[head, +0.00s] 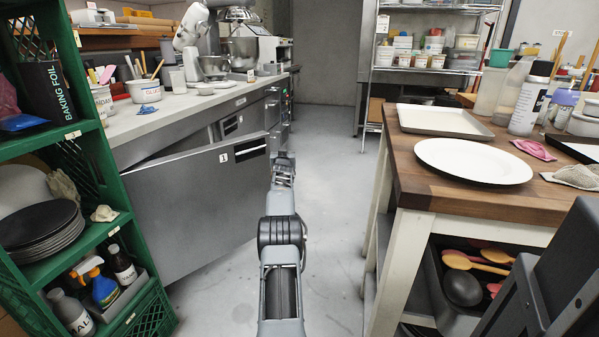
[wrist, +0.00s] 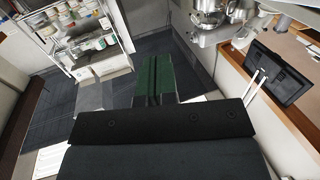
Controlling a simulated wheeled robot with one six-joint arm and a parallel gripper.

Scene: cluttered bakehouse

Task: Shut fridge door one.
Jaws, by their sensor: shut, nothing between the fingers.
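Fridge door one (head: 195,205) is a grey steel panel with a "1" label and a dark handle recess (head: 250,150) near its upper right corner. It stands open, swung out from the under-counter fridge at a slant, with a dark gap behind its top edge. My gripper (head: 283,158) is just right of the door's free edge in the head view; I cannot tell whether it touches. In the wrist view, the green-padded fingers (wrist: 153,82) are together with nothing between them. I cannot surely make out the door in the wrist view.
A green shelf rack (head: 125,215) with plates and bottles stands close on the left. A wood-topped table (head: 425,180) with a tray and a white plate (head: 473,161) is on the right. The grey floor (head: 325,190) between is clear. A wire rack (head: 430,72) stands farther back.

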